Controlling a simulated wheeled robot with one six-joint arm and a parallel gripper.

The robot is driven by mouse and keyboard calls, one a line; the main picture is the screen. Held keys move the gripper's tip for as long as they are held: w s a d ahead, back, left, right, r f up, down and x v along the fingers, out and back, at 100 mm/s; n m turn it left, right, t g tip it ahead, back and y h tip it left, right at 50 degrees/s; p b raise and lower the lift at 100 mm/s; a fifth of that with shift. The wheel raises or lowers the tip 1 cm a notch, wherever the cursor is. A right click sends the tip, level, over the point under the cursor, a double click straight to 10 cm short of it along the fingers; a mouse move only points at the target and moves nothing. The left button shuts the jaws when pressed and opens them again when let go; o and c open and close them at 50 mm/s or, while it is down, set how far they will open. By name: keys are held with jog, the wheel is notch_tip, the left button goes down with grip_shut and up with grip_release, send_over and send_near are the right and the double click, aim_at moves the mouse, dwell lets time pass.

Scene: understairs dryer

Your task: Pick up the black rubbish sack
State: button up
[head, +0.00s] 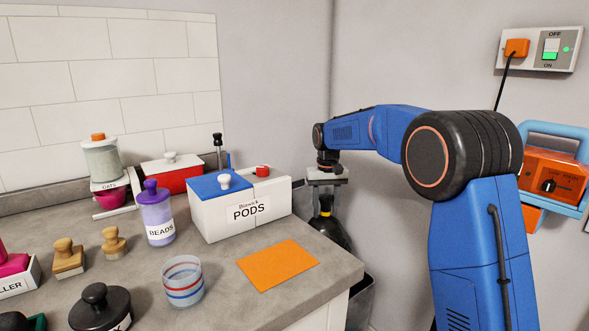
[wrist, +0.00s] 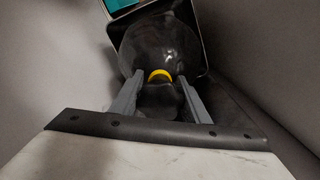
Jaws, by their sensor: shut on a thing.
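The black rubbish sack (head: 327,229) is round and dark, with a yellow tie round its neck. It is at the corner beside the worktop, above or partly in a grey bin (head: 360,301). In the wrist view the sack (wrist: 165,48) fills the middle, with its yellow tie below. My gripper (head: 325,196) points down over the sack. Its two grey fingers are on either side of the sack's neck in the wrist view (wrist: 161,100) and are shut on it. The sack's lower part is hidden by the worktop and bin in the head view.
The worktop (head: 215,274) edge is just left of the sack. On it stand a white PODS box (head: 236,207), an orange mat (head: 278,265), a BEADS jar (head: 157,218) and a striped glass (head: 183,281). Walls close in behind. An orange and blue device (head: 552,172) is at right.

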notch_tip(320, 180, up, 11)
jog(key=shift+r, duration=0.6)
jog(key=shift+s, duration=0.1)
dwell(0.4)
